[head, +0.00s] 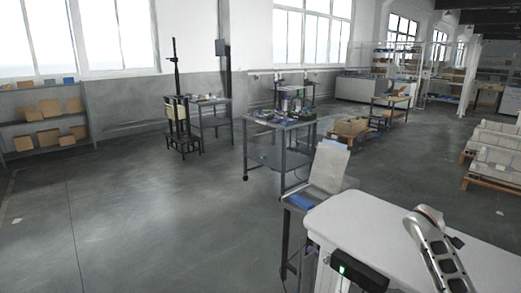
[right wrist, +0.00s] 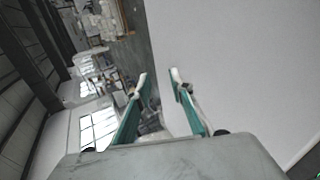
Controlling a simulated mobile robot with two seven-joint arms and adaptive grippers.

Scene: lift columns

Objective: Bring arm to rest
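My right arm (head: 435,245) shows at the bottom right of the head view as a silver bent link; its gripper is outside that view. In the right wrist view my right gripper (right wrist: 159,76) has its two teal-padded fingers apart with nothing between them. A plain pale surface (right wrist: 240,65) fills the right side of that view beside the fingers; I cannot tell how far off it is. My left arm and left gripper are not in view.
A white rounded top (head: 385,225) lies under my right arm. A grey cart (head: 290,205) with a tilted panel stands beside it. A work table (head: 280,122) with items stands farther back. Pallets with pale blocks (head: 495,155) are at the right. The floor at left (head: 130,215) is clear.

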